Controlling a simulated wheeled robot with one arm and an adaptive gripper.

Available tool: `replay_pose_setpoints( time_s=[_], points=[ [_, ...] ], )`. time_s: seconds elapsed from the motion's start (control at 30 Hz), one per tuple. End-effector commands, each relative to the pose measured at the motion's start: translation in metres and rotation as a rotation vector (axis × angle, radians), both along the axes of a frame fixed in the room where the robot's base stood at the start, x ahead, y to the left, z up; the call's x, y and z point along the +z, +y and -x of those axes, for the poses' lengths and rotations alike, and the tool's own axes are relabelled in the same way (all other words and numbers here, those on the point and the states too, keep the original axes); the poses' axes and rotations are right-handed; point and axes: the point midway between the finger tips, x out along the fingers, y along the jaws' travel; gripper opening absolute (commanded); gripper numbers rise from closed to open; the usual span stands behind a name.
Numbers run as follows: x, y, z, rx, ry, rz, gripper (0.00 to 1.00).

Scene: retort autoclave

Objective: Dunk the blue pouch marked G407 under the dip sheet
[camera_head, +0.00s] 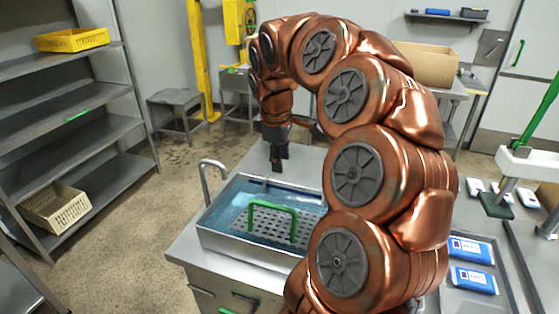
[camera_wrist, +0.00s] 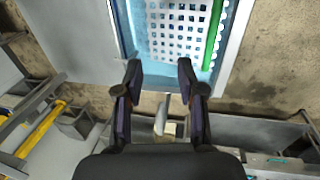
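The dip sheet is a white perforated plate (camera_head: 262,222) with a green handle (camera_head: 272,212), lying in a steel basin (camera_head: 240,248) of blue water. The wrist view shows the plate (camera_wrist: 178,32) and its green handle (camera_wrist: 214,35) at the top. My gripper (camera_head: 279,166) hangs pointing down by the basin's far edge. In the wrist view my gripper (camera_wrist: 160,72) has its fingers apart with no pouch between them. Two blue-and-white pouches (camera_head: 470,250) (camera_head: 473,280) lie at the right. Their markings are too small to read, so I cannot tell which is G407.
More small pouches (camera_head: 474,186) lie by a green-handled stand (camera_head: 520,160) at the right. A curved pipe (camera_head: 205,180) rises at the basin's left corner. Shelves (camera_head: 70,115) with a yellow crate (camera_head: 72,40) stand left. Floor between shelves and basin is clear.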

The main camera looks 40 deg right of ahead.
Motion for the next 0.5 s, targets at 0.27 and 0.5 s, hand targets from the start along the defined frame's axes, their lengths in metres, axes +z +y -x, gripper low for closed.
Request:
replay_pose_setpoints(
  time_s=[0.27, 0.5],
  points=[
    [0.017, -0.005, -0.003, 0.001, -0.004, 0.001, 0.39],
    [0.030, -0.009, -0.005, 0.000, -0.001, 0.000, 0.39]
  ],
)
